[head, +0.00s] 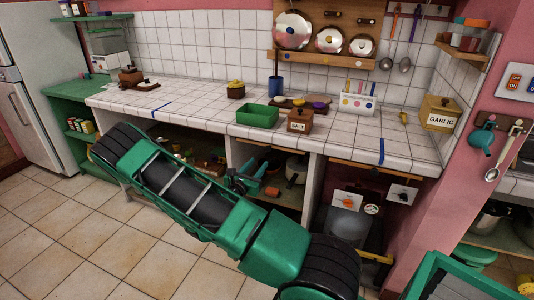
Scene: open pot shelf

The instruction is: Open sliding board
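No sliding board can be made out for certain. Below the white tiled counter (205,108), a long thin wooden strip (376,173) runs under the front edge at the right. The open pot shelf is below, with its middle bay (290,205) showing pots and orange-handled things. My green and black arm crosses in front of the left and middle bays and hides much of them. A dark and teal shape that looks like my gripper (243,181) shows just beyond the arm, at the middle bay. Its fingers are too small and too covered to tell their opening or any contact.
On the counter stand a green tray (257,116), a salt box (300,121), a white utensil holder (357,104) and a garlic box (439,114). A pink wall post (432,225) bounds the right. The tiled floor (55,240) is clear at the left.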

